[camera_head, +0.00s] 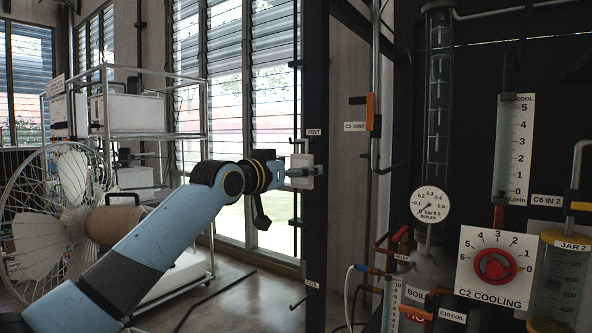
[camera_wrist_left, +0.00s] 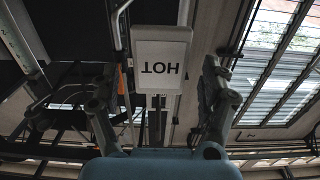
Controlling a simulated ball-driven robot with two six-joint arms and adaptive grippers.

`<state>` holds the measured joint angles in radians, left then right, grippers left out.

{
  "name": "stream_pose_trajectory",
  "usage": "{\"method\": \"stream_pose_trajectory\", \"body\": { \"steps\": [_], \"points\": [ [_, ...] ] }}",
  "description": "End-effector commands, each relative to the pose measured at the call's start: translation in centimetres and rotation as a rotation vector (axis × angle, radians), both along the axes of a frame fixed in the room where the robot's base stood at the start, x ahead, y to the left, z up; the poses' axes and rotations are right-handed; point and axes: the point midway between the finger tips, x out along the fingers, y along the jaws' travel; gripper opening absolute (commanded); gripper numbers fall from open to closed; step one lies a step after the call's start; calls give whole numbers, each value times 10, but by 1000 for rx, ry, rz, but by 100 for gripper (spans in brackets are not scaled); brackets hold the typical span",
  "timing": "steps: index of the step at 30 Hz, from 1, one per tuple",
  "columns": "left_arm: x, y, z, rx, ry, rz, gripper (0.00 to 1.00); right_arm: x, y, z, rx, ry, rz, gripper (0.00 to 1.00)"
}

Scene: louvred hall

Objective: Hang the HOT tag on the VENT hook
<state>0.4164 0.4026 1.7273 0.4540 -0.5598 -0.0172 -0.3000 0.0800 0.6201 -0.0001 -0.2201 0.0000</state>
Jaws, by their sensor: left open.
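The HOT tag (camera_wrist_left: 161,62) is a white block with black lettering, upside down in the left wrist view. It sits between the spread fingers of my left gripper (camera_wrist_left: 167,75), with gaps on both sides. In the head view the pale tag (camera_head: 306,172) is just below the VENT label (camera_head: 314,132), by the dark post. A small dark hook piece (camera_head: 299,142) shows above the tag there. The tag appears to hang below it, but the contact is too small to tell. My left gripper (camera_head: 299,172) is open at the tag. My right gripper is out of view.
The dark post (camera_head: 317,230) carries a COIL label (camera_head: 313,284) lower down. To its right are pipes, a gauge (camera_head: 430,205) and the C2 cooling dial (camera_head: 494,266). A fan (camera_head: 60,205) and a wire rack (camera_head: 140,120) stand at left.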

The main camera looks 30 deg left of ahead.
Motion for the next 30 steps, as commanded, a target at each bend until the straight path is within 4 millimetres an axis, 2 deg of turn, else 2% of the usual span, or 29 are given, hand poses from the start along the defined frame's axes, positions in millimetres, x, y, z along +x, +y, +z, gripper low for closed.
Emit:
{"method": "stream_pose_trajectory", "body": {
  "steps": [7,21,30],
  "points": [
    [-6,1,0,3,3,1,79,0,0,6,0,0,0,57],
    [-64,6,3,3,2,1,79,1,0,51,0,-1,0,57],
    [-70,6,0,0,0,0,79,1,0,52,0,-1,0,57]
  ]
}}
